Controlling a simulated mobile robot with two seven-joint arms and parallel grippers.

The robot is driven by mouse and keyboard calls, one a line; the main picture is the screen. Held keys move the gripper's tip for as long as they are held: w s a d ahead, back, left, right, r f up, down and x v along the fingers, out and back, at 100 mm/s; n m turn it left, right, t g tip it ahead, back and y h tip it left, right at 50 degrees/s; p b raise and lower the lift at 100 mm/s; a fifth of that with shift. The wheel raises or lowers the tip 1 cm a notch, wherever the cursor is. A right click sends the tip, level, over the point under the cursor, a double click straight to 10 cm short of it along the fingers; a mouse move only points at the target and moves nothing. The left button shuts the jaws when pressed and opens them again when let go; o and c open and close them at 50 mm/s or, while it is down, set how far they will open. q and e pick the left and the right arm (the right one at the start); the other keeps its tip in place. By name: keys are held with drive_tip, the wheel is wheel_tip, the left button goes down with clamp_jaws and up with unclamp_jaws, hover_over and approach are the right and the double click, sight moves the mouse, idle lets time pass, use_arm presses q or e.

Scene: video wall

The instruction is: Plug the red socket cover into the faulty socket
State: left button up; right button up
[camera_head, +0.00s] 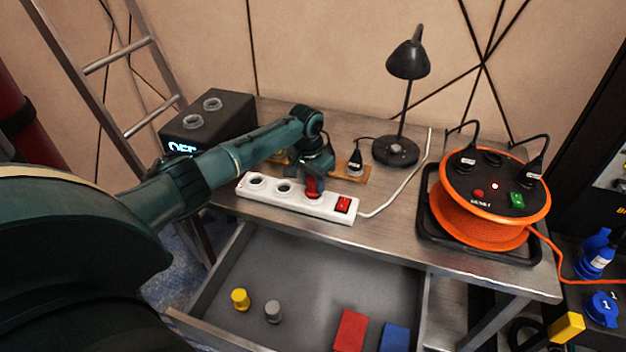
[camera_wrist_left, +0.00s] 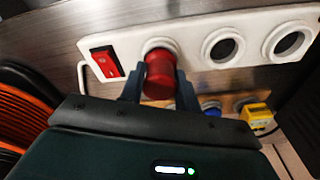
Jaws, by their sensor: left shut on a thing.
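The red socket cover (camera_head: 312,187) is between the fingers of my left gripper (camera_head: 313,182), at the socket nearest the red switch on the white power strip (camera_head: 325,210). In the left wrist view, my left gripper (camera_wrist_left: 158,84) is shut on the sides of the red cover (camera_wrist_left: 160,76). The cover's far end meets that socket's ring; how deep it sits is hidden. The strip's other two sockets (camera_wrist_left: 222,46) are empty and show dark centres. No mark tells which socket is faulty. My right gripper is not in view.
A wooden board (camera_head: 350,173) with plugs lies behind the strip. A black lamp (camera_head: 397,150) and an orange cable reel (camera_head: 490,205) stand to the right, a black box (camera_head: 215,120) to the left. The open drawer (camera_head: 320,265) below holds yellow and grey covers and red and blue blocks.

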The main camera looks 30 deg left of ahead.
use_arm(q)
drive_tip(key=o, duration=1.6)
drive_tip(key=shift+c, duration=0.2)
drive_tip(key=shift+r, duration=0.1)
wheel_tip(320, 180, up, 4)
drive_tip(key=p, duration=0.4)
drive_tip(key=shift+p, duration=0.4)
drive_tip(key=shift+r, duration=0.9)
drive_tip(key=shift+s, duration=0.1)
